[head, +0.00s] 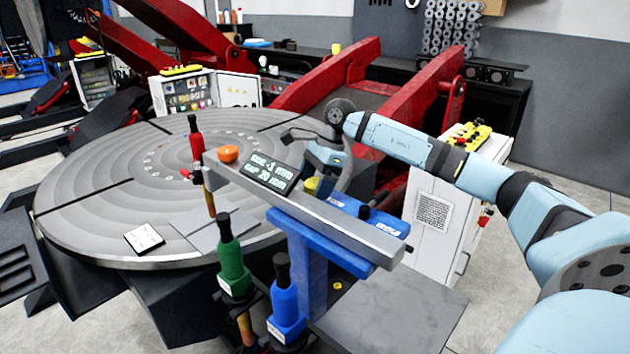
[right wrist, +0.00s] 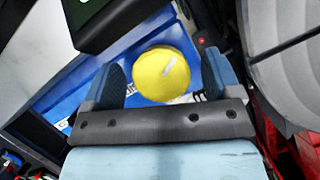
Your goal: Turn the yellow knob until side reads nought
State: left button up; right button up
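The yellow knob (head: 311,186) sits beside the grey bar of the blue stand (head: 312,262), partly hidden in the head view. The black display (head: 272,174) on the bar has a line that seems to read SIDE -3 MM, with GAP 20 MM below; the digits are small. My right gripper (head: 322,168) is at the knob. In the right wrist view the yellow knob (right wrist: 161,74), with a pale mark on its top, lies between the two blue fingers (right wrist: 163,80). The fingers are open, with a clear gap on the right and a narrow one on the left. My left gripper is out of view.
Red (head: 196,138), green (head: 231,255) and blue (head: 285,305) handled tools stand around the stand. The large round table (head: 100,205) lies behind, with a white card (head: 144,238). A white cabinet (head: 430,215) stands right.

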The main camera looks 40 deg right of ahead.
jog(key=c, duration=0.9)
jog(key=shift+f+m+t+b, duration=0.15)
jog(key=shift+m+t+b, duration=0.15)
jog(key=shift+m+b, duration=0.45)
jog(key=shift+r+m+t+b, duration=0.2)
jog(key=shift+m+t+b, duration=0.25)
jog(key=shift+m, duration=0.7)
jog(key=shift+h, duration=0.3)
jog(key=o, duration=1)
jog(key=shift+c, duration=0.2)
jog(key=shift+r, duration=0.1)
